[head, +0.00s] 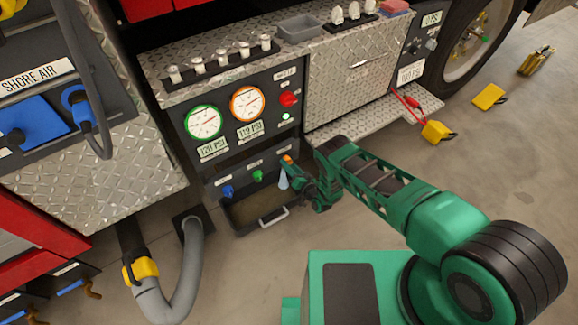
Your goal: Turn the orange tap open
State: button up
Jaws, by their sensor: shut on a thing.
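The small orange tap (287,157) is at the right end of a row of taps, low on the dark pump panel of the truck. My gripper (289,166) is at the orange tap and shut on it; the fingers and most of the tap's handle are small and partly hidden. A pale blue-white streak (283,180), like water, shows just below the tap, left of my wrist. The green tap (258,175) and the blue tap (228,190) are to the left, apart from my gripper.
A dark drip tray (240,215) with a light handle (273,217) lies under the taps. Two gauges (204,122) and a red knob (289,99) are above. A grey hose (190,265) curves at the lower left. A metal step (350,122) juts out on the right.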

jog(key=shift+d+f+m, duration=0.1)
jog(key=shift+m, duration=0.3)
jog(key=o, duration=1.1)
jog(key=shift+c, duration=0.2)
jog(key=f+v, duration=0.1)
jog(key=v, duration=0.9)
jog(key=shift+s+d+r, duration=0.2)
jog(key=shift+s+r, duration=0.1)
jog(key=shift+r, duration=0.2)
